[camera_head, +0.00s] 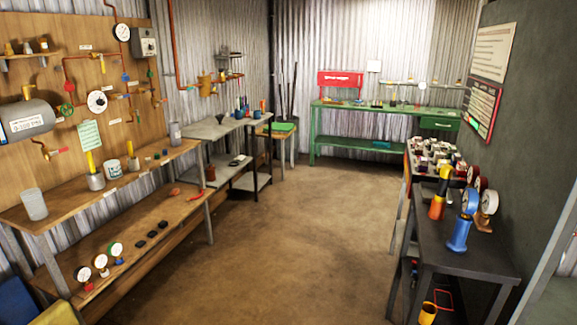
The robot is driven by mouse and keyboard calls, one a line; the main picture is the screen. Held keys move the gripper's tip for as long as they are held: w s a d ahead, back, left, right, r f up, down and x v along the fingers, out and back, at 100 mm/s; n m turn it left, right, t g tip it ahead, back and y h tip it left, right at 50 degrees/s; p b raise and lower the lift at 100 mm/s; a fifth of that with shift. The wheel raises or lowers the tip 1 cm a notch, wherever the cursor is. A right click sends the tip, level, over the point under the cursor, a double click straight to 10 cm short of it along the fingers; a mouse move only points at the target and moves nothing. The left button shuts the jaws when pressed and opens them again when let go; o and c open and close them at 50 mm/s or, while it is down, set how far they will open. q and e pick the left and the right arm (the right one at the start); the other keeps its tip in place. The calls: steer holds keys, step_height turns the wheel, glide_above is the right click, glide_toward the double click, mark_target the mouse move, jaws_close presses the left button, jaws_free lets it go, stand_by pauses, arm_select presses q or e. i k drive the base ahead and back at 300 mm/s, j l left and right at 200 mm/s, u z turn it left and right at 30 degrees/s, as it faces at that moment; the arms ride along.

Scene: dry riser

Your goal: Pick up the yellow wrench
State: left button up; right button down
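I cannot clearly make out a yellow wrench. Several yellow things show: an upright yellow piece (90,162) on a grey base on the left wooden bench (150,168), another in a white cup (113,169) beside it, and a yellow-topped orange and black object (439,193) on the dark right table (462,250). A yellow cylinder (428,313) stands low below that table. Small items on the far green workbench (385,109) are too small to tell. Neither of my grippers is in view.
Open brown floor (275,220) runs down the middle to the green workbench. Grey metal tables (215,128) stand at the back left. A blue and yellow shape (25,302) is cut off at the lower left.

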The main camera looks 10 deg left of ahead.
mark_target(91, 163)
steer(key=i+u, duration=0.15)
steer(key=i, duration=0.4)
steer(key=i+l+u, duration=0.2)
steer(key=i, duration=0.35)
steer(key=i+u, duration=0.15)
steer(key=i, duration=0.4)
steer(key=i+l+u, duration=0.2)
steer(key=i, duration=0.3)
steer(key=l, duration=0.1)
